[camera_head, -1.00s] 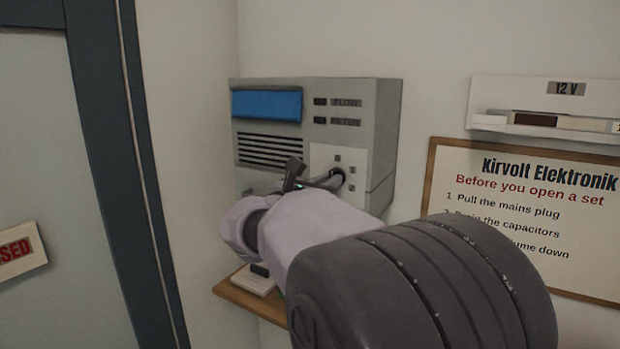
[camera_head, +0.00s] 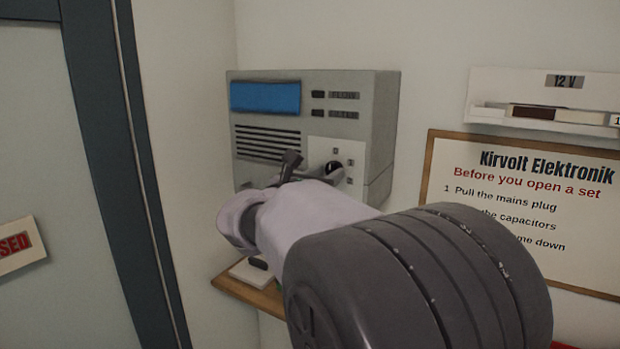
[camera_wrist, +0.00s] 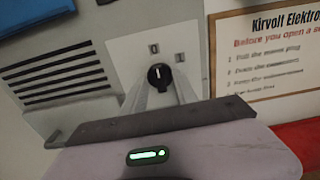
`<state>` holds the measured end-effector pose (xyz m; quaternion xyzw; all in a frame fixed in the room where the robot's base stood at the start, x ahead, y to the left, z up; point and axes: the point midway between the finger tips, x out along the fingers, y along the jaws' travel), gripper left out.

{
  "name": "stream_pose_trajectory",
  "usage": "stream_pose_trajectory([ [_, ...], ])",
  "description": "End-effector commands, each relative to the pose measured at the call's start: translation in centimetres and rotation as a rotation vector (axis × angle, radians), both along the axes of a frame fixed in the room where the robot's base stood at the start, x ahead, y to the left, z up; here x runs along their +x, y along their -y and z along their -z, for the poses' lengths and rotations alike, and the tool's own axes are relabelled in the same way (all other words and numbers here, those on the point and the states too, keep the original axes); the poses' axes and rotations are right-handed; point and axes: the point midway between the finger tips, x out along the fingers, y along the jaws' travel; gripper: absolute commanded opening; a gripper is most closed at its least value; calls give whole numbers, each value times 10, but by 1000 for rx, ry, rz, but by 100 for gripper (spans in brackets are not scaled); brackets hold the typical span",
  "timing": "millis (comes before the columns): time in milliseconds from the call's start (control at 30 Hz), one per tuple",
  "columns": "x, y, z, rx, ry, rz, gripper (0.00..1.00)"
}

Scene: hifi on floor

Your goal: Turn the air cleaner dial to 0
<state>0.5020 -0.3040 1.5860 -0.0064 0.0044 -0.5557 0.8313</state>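The air cleaner (camera_head: 383,125) is a grey box with a blue panel and dark slots, set against the wall. Its black dial (camera_head: 334,167) sits on a white plate (camera_head: 352,148), partly hidden by my arm in the head view. In the wrist view the dial (camera_wrist: 159,77) shows a white mark pointing roughly up, towards the upper small label (camera_wrist: 153,48); the label is too small to read surely. My gripper (camera_wrist: 162,92) has its two pale fingers apart, at the lower left and lower right of the dial. Contact cannot be told.
A wooden shelf (camera_head: 262,297) is below the air cleaner, with a small pale item (camera_head: 250,274) on it. A notice board (camera_head: 520,210) and a wall rack (camera_head: 545,100) are to the right. A dark door frame (camera_head: 105,150) stands left.

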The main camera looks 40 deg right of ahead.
Motion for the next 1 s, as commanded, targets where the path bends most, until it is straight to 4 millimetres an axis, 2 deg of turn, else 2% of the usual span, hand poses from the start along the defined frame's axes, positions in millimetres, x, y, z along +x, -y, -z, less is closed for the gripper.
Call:
stream_pose_trajectory([
  [167,-8,-23,0,0,2,-4,35],
  [500,-49,-122,0,0,1,-7,35],
  [600,-58,-142,0,0,1,-5,35],
  [733,-64,-157,0,0,0,-3,35],
  [1000,-67,-160,0,0,0,0,35],
])
